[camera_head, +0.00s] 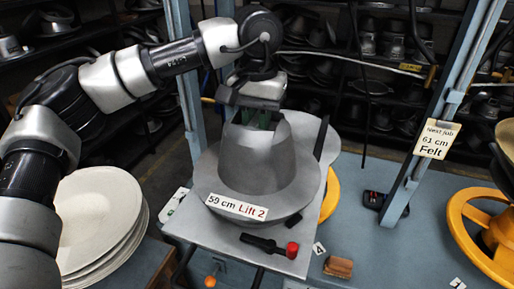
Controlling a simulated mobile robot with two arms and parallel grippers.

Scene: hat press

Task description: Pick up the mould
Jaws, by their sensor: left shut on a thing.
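The mould (259,158) is a grey metal hat shape with a tall crown and a wide brim. It sits on the press in the middle of the view. A label (236,207) on its front reads "59 cm Lift 2". My left gripper (258,118) comes down from above and is shut on the mould at the top of its crown. The fingertips are partly hidden behind the crown's near wall. My right gripper is not in view.
A stack of pale felt discs (98,218) stands at left. A red-knobbed lever (291,250) and a brown block (338,267) lie in front. A blue post carries a "61 cm Felt" tag (436,139). A yellow handwheel (462,225) stands at right. Dark shelves fill the back.

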